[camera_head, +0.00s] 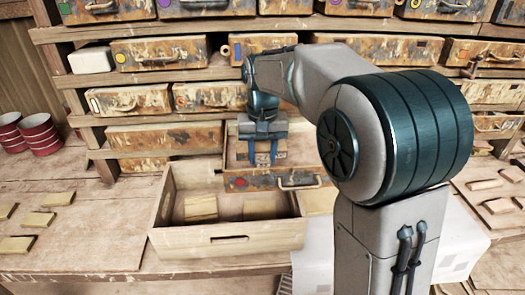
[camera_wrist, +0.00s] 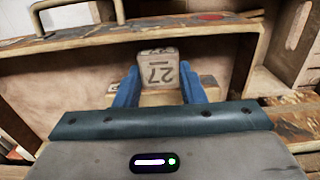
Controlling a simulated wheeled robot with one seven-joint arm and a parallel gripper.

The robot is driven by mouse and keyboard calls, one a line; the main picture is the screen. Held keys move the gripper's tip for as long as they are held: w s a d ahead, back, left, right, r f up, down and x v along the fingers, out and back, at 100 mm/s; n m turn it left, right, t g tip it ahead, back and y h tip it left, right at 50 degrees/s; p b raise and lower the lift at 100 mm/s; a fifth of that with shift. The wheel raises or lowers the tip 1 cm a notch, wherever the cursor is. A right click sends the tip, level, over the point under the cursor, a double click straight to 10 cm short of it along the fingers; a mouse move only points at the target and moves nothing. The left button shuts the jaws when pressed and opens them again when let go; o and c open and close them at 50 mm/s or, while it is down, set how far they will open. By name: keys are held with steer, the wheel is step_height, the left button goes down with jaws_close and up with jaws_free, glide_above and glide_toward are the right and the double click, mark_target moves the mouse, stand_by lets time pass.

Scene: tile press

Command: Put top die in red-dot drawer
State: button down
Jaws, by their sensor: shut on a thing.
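The red-dot drawer (camera_head: 262,182) is pulled out of the shelf, its front bearing a red dot and a metal handle. In the wrist view its front edge (camera_wrist: 120,37) crosses the top, with the red dot at the right. My gripper (camera_head: 262,160) is above this drawer, pointing down. In the wrist view its blue fingers (camera_wrist: 157,85) are shut on a pale wooden die (camera_wrist: 157,68) marked 27. Another pale piece shows behind and below the held die, partly hidden by it and the fingers. I cannot tell the die's exact height over the drawer floor.
An open wooden crate (camera_head: 228,240) stands just in front of the drawer, with pale blocks (camera_head: 201,207) inside. Shelves hold several other worn drawers (camera_head: 160,52). Loose tiles (camera_head: 38,220) lie on the bench at left. Red cups (camera_head: 40,134) stand at far left.

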steer(key=shift+f, duration=0.2)
steer(key=c, duration=0.9)
jaws_free()
steer(key=shift+o, duration=0.2)
step_height(320, 180, up, 13)
steer(key=s+d+f+t, duration=0.1)
steer(key=s+d+f, duration=0.4)
steer(key=s+f, duration=0.3)
steer(key=s+d+f+t, duration=0.2)
steer(key=s+d+f, duration=0.3)
steer(key=s, duration=0.9)
step_height(320, 180, down, 4)
steer(key=shift+d+r+p, duration=0.15)
steer(key=shift+p, duration=0.2)
